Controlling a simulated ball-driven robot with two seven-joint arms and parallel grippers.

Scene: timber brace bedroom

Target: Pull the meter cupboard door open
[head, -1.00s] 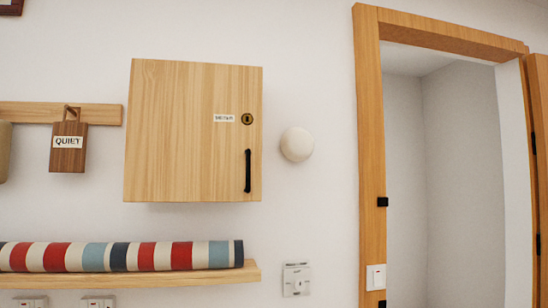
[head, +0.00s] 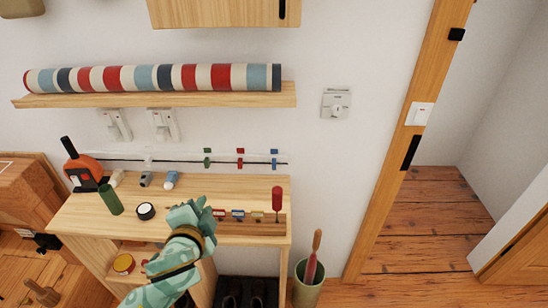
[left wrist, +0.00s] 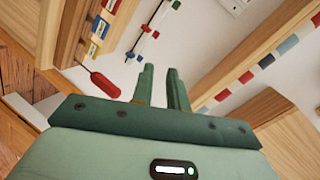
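The meter cupboard (head: 222,12) is a pale wooden box on the wall, and only its lower edge shows at the top of the head view. The lower part of its black handle (head: 282,9) shows at the right of the door. The door looks closed, though most of it is out of frame. My left gripper (head: 203,208) is over the wooden bench, well below the cupboard. In the left wrist view its two fingers (left wrist: 160,70) stand apart with nothing between them. My right gripper is not in view.
A shelf (head: 200,102) with a striped roll (head: 150,78) lies between bench and cupboard. The bench (head: 80,215) carries small items and a red-handled screwdriver (head: 277,200). A doorway (head: 400,140) is at the right. The wall right of the shelf is mostly free.

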